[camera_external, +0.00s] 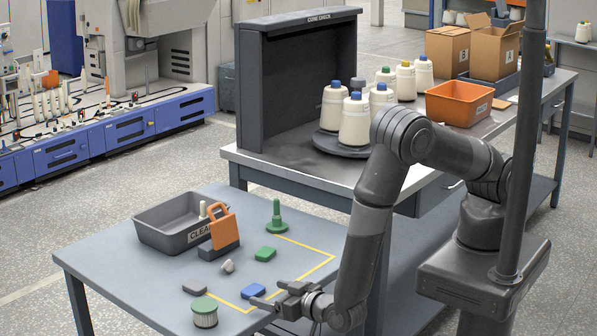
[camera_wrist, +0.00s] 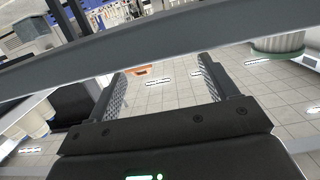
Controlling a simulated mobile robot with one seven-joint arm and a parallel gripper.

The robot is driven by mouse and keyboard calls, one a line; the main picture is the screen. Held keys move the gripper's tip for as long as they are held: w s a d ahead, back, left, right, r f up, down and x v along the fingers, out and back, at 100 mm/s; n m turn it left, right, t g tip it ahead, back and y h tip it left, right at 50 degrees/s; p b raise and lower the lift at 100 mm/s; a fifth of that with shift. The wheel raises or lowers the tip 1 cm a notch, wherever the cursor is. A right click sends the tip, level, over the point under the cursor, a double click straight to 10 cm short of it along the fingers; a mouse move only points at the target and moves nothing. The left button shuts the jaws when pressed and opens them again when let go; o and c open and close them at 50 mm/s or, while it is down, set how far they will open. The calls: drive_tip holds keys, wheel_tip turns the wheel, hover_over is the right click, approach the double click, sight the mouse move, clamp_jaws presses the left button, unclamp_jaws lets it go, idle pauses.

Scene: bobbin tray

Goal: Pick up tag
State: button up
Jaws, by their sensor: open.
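The most tag-like thing is an orange plate with a loop at its top (camera_external: 225,229), standing upright at a dark block (camera_external: 217,250) beside the grey tray. I see no writing on it. My gripper (camera_external: 265,292) is low at the table's front right, its fingers pointing left, close to the blue block (camera_external: 254,291). I cannot tell whether they touch. The orange plate is apart from it, farther back and left. In the wrist view my gripper (camera_wrist: 162,68) has its two fingers well apart with nothing between them; I cannot make out the tag there.
The grey tray (camera_external: 150,232) stands at the back left. A green peg piece (camera_external: 276,217), a green block (camera_external: 265,254), a small white piece (camera_external: 228,266), a grey block (camera_external: 195,289) and a green-topped ribbed cylinder (camera_external: 205,314) are spread about. The left front of the table (camera_external: 120,285) is clear.

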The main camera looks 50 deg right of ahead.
sight(258, 291)
drive_tip(key=w, duration=0.2)
drive_tip(key=w+f, duration=0.1)
drive_tip(key=w, duration=0.2)
drive_tip(key=shift+c, duration=0.6)
drive_tip(key=c, duration=0.9)
drive_tip(key=shift+r, duration=0.1)
drive_tip(key=shift+c, duration=0.3)
drive_tip(key=shift+r, duration=0.4)
wheel_tip(258, 291, up, 3)
drive_tip(key=shift+r, duration=0.2)
drive_tip(key=w+d+r, duration=0.3)
drive_tip(key=d+r, duration=0.3)
drive_tip(key=d, duration=0.5)
drive_tip(key=shift+w+r, duration=0.2)
drive_tip(key=shift+r, duration=0.1)
